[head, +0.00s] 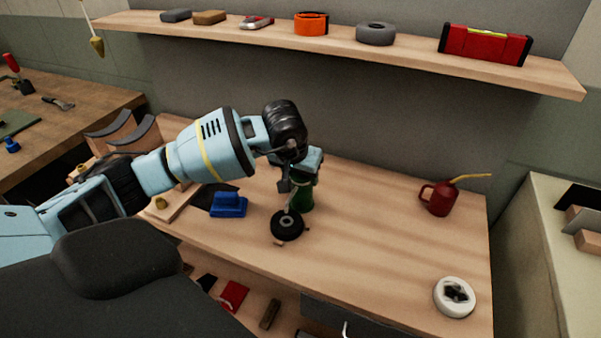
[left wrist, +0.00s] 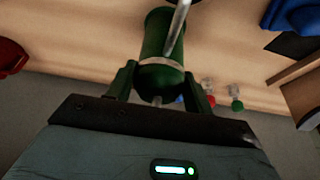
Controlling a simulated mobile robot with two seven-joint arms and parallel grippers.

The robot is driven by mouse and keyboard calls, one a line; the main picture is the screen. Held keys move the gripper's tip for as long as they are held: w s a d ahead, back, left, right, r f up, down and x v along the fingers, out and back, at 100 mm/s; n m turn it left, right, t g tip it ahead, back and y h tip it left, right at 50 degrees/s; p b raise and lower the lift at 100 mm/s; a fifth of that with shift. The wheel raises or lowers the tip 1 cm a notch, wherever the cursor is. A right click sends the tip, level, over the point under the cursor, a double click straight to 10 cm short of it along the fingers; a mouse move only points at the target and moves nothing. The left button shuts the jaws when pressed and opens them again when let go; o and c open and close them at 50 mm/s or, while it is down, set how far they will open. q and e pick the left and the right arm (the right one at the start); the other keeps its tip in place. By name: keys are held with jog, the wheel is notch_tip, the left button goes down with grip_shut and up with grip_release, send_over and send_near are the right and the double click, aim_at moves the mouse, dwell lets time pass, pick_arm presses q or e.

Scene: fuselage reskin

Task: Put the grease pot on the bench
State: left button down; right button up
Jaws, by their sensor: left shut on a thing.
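The grease pot, a dark green cylinder (head: 306,197), is at the middle of the bench (head: 400,245), partly hidden by my left gripper (head: 300,178). In the left wrist view the green pot (left wrist: 160,40) sits between the two fingers, with a pale band around it and a thin metal rod crossing in front. My left gripper (left wrist: 160,78) is shut on it. In the head view the pot's lower end is at or just above the bench top; I cannot tell whether it touches. My right gripper is not in view.
A black round thing (head: 287,226) is close in front of the pot. A blue block (head: 229,205) is to the left. A red oil can (head: 438,199) and a white ring (head: 455,297) are to the right. A loaded shelf (head: 350,50) hangs above. The bench's right middle is clear.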

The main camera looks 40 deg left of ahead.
aim_at(292, 193)
pick_arm(q)
jog(key=c, duration=0.6)
grip_release()
jog(key=shift+r, duration=0.45)
jog(key=v, duration=1.1)
jog(key=shift+s+p, duration=0.3)
jog(key=shift+p, duration=0.05)
jog(key=shift+d+r, duration=0.1)
